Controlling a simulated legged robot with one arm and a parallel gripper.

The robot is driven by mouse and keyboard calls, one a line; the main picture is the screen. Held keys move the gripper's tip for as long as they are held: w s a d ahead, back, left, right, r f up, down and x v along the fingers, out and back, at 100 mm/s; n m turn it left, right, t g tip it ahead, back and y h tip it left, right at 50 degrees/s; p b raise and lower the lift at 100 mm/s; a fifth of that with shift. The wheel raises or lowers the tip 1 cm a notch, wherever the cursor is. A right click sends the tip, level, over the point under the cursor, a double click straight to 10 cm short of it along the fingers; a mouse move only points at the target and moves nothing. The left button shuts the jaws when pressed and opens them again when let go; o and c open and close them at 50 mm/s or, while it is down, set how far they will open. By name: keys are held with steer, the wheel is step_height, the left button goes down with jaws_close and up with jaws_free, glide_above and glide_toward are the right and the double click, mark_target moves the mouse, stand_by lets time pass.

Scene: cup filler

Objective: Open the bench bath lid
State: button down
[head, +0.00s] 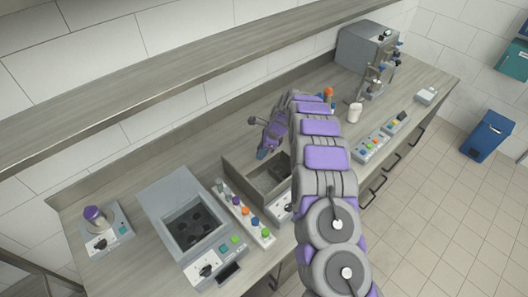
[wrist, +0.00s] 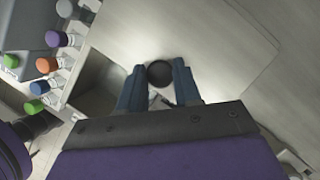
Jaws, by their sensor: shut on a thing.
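The bench bath (head: 284,207) is the grey box at the middle of the counter, partly behind my arm in the head view. Part of its hollow inside shows, and its opening (wrist: 100,82) also shows at the left in the wrist view. The pale lid (wrist: 200,45) fills the upper middle of the wrist view, with a dark round knob (wrist: 160,73). My gripper (wrist: 160,84) is shut on this knob, one blue finger on each side. In the head view my gripper (head: 263,153) is over the back of the bath; I cannot make out the lid clearly there.
A rack with coloured caps (head: 243,212) stands close to the left of the bath. A larger bath with an open well (head: 190,225) and a small mixer (head: 98,222) are further left. A white cup (head: 354,112) and a grey machine (head: 362,50) are right. A shelf (head: 180,75) overhangs the back.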

steer(key=shift+w+d+r, duration=0.1)
steer(key=shift+w+d, duration=0.1)
steer(key=shift+w, duration=0.05)
steer(key=c, duration=1.2)
jaws_free()
steer(key=o, duration=0.4)
steer(key=shift+d, duration=0.25)
steer(key=shift+s, duration=0.1)
steer(key=shift+a, duration=0.15)
steer(key=shift+a+r, duration=0.1)
steer(key=v, duration=1.7)
steer(key=shift+d, duration=0.2)
